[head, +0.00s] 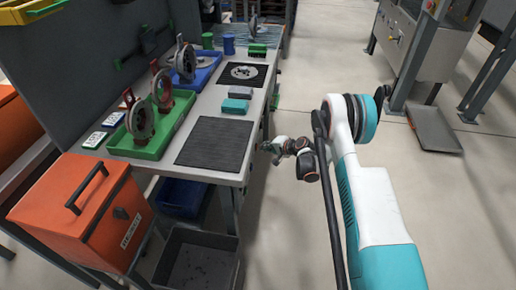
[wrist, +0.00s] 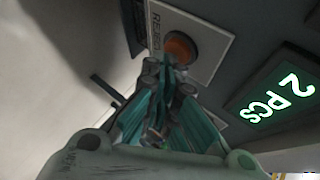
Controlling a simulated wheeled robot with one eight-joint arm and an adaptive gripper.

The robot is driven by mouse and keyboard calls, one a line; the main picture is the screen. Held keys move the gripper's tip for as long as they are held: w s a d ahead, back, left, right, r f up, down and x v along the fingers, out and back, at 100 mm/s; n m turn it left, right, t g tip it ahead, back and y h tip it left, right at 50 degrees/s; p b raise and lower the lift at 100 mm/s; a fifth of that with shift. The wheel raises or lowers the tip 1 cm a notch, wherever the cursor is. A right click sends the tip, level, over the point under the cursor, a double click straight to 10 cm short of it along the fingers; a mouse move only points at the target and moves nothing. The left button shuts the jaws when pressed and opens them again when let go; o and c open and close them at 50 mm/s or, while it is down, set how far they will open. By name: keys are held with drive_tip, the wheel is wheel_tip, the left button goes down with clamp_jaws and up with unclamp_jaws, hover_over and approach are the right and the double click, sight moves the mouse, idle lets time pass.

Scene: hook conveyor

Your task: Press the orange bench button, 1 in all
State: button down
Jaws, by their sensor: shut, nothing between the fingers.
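The orange button (wrist: 181,46) shows in the wrist view, round and set in a light plate (wrist: 205,35) with partly readable lettering beside it. My gripper (wrist: 165,62) is shut and empty, its fingertips just below the button in the picture and overlapping its lower edge. I cannot tell whether they touch it. In the head view my gripper (head: 268,147) is at the bench's right edge, beside the black mat. The button is not visible in the head view.
A lit green sign reading "2 PCS" (wrist: 278,92) is right of the button. The workbench (head: 205,105) holds a green tray (head: 150,148), a blue tray (head: 207,63) and black mats (head: 214,143). An orange case (head: 80,215) stands at front left.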

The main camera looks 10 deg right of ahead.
drive_tip(key=shift+a, duration=0.25)
idle(0.4)
drive_tip(key=shift+d, duration=0.15)
drive_tip(key=shift+s+d, duration=0.2)
drive_tip(key=shift+d, duration=0.45)
drive_tip(key=d, duration=0.1)
drive_tip(key=s+d, duration=0.1)
drive_tip(key=d, duration=0.2)
drive_tip(key=shift+s+d, duration=0.25)
drive_tip(key=shift+d, duration=0.15)
idle(0.7)
